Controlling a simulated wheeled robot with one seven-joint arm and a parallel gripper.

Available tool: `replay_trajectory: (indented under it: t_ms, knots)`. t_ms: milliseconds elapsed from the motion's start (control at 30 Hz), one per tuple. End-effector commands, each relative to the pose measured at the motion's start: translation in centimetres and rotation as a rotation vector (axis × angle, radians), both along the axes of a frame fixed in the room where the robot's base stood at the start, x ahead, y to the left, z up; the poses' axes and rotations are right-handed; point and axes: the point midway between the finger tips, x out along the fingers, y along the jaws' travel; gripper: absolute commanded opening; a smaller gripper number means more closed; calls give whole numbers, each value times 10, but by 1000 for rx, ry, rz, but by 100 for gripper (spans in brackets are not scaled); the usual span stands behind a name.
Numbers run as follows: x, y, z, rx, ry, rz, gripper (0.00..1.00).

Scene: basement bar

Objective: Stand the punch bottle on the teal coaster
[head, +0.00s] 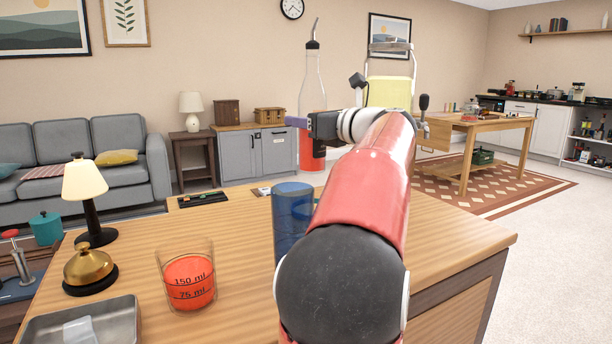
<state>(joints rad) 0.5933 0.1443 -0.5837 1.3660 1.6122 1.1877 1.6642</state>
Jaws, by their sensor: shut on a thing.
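The punch bottle (312,88) is clear, with a dark stopper, a thin bent spout and red liquid low inside. It is upright beyond the far part of the counter. My gripper (303,122) is shut on the bottle's body from the right; the farther finger is mostly hidden. The bottle's base shows above the counter's far edge in the picture, so it looks held up in the air.
On the wooden counter (245,240) stand a blue tumbler (290,215), a measuring glass (188,280) of red liquid, a brass bell (90,266), a lamp (88,190), a metal tray (85,325) and a dark flat tray (203,199). A yellow-filled container (390,91) shows behind my arm.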

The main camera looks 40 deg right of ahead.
Motion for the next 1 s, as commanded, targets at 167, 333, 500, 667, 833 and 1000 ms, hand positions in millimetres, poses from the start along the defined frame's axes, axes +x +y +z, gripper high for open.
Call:
replay_trajectory:
  t_ms: [167, 333, 500, 667, 833, 1000]
  knots:
    - [0, 1, -38, 1, -3, 1, 6]
    - [0, 1, -51, -1, -4, 1, 6]
    - [0, 1, -72, 0, -2, 1, 6]
    - [0, 1, -91, 0, -3, 2, 6]
    - [0, 1, -94, -3, -3, 1, 6]
    - [0, 1, -95, -3, -3, 1, 6]
